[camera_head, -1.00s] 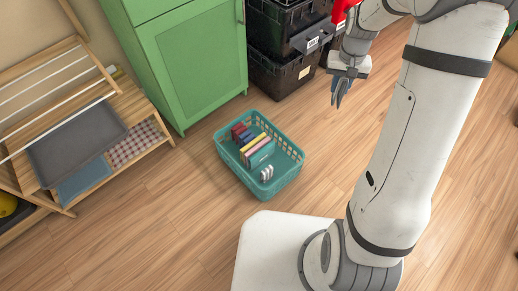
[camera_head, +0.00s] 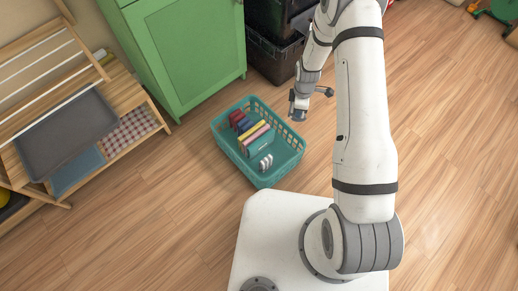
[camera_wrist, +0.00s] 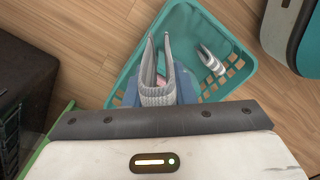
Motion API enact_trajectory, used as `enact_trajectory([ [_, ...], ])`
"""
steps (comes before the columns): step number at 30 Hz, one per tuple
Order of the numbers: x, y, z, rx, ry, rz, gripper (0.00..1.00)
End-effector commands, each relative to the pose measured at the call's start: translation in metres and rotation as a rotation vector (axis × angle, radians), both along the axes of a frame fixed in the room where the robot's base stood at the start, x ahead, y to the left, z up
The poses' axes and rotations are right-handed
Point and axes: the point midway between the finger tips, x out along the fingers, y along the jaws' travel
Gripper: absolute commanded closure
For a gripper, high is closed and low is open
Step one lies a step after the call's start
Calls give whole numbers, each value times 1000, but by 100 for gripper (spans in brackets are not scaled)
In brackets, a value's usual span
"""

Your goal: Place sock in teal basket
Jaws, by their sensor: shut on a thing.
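The teal basket (camera_head: 284,168) stands on the floor in the head view, with several folded coloured items inside. It also fills the upper middle of the wrist view (camera_wrist: 228,38). My gripper (camera_head: 298,114) is beside the basket's right rim in the head view. The sock cannot be made out in the head view.
A white-and-grey striped item (camera_wrist: 212,62) lies inside the basket. A green cabinet (camera_head: 195,55) stands behind it, with black stacked totes (camera_head: 270,60) to the right. A wooden rack (camera_head: 120,110) stands at left. Wooden floor is free on the right.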

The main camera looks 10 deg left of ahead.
Motion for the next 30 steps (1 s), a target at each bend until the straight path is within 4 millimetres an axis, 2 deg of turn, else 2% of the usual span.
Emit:
enact_trajectory([
  [1, -9, 8, -29, -1, 9, 122, 100],
  [3, -20, 16, -60, -1, 9, 299, 100],
  [6, -33, 26, -97, 0, 7, 519, 100],
  [9, -45, 33, -124, 1, 4, 687, 100],
  [15, -58, 38, -150, 1, 0, 854, 100],
  [20, -59, 38, -173, 1, 0, 871, 100],
  [25, -60, 38, -206, 1, 2, 869, 100],
  [30, -59, 38, -221, 1, 0, 868, 100],
])
